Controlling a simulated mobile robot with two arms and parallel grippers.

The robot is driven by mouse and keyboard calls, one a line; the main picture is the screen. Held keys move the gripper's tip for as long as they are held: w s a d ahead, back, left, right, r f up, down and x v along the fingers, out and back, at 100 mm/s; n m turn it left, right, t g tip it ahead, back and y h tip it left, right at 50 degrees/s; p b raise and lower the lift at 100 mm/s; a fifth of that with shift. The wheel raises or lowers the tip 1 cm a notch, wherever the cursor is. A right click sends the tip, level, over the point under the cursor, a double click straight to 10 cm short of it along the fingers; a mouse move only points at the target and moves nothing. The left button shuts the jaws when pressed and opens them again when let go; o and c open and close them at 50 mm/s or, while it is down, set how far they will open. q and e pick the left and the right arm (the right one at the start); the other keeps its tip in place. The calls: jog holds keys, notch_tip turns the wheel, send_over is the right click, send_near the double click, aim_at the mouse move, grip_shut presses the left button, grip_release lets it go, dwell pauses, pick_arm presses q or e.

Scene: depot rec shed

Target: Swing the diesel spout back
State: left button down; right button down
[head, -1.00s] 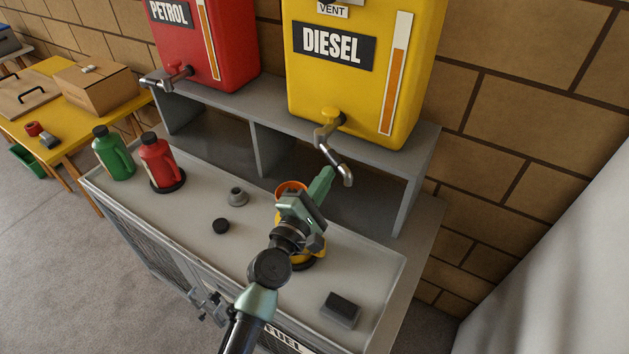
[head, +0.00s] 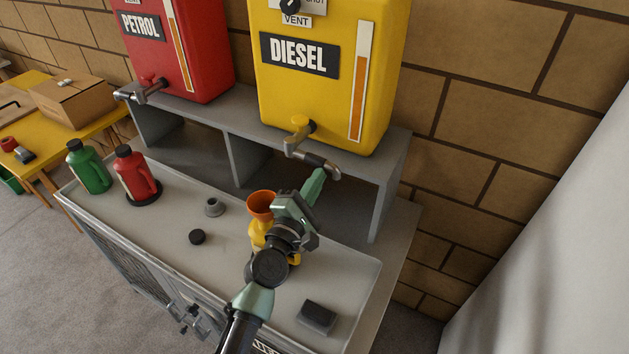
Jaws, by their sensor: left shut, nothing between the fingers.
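The yellow diesel tank (head: 310,95) stands on the grey shelf. Its metal diesel spout (head: 318,160) comes out below a yellow tap and runs to the right, along the shelf front, with its bent end turned down. My left gripper (head: 317,179) is shut and empty. Its green fingers are at the outer part of the spout, on the near side, and look to touch it. A yellow can (head: 257,237) with an orange funnel (head: 261,204) stands on the bench below, partly hidden by my arm. My right gripper is out of view.
The red petrol tank (head: 178,55) with its own spout (head: 140,93) is at left. On the bench (head: 165,225) are a green bottle (head: 90,168), a red bottle (head: 136,175), small caps and a dark block (head: 317,316). A shelf panel (head: 388,195) stands right of the spout.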

pick_arm(q)
jog(key=shift+d+r, duration=0.35)
jog(key=shift+r, duration=0.25)
jog(key=f+b+v, duration=0.1)
jog(key=v, duration=0.7)
jog(key=shift+a+b, duration=0.35)
jog(key=shift+w+f, duration=0.1)
